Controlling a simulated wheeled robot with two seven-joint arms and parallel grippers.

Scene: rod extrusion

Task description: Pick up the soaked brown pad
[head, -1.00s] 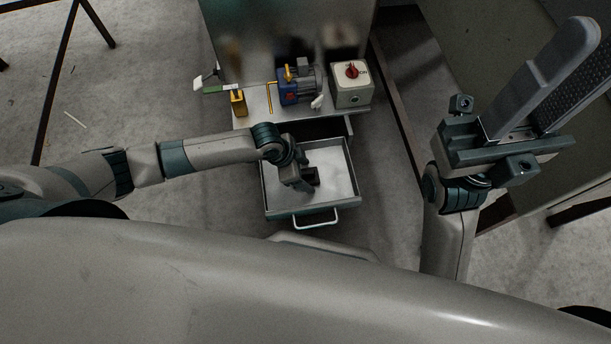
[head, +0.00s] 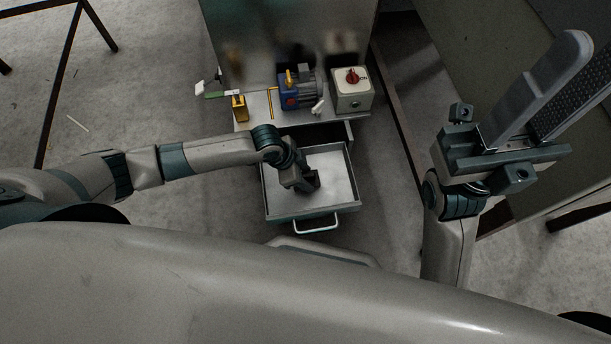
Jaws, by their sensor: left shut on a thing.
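The brown pad (head: 313,180) is a small dark block in the open drawer (head: 340,200), near its middle. My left gripper (head: 306,186) reaches down into the drawer and is shut on the pad. The gripper's body hides part of the pad, and I cannot tell whether the pad is clear of the drawer floor. My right gripper (head: 572,85) is raised at the right, close to the camera, with its two long fingers apart and nothing between them.
Behind the drawer is a bench top with a blue and grey motor (head: 298,90), a pale box with a red knob (head: 352,88) and a yellow item (head: 240,107). The drawer's handle (head: 316,226) faces me. The drawer floor around the pad is clear.

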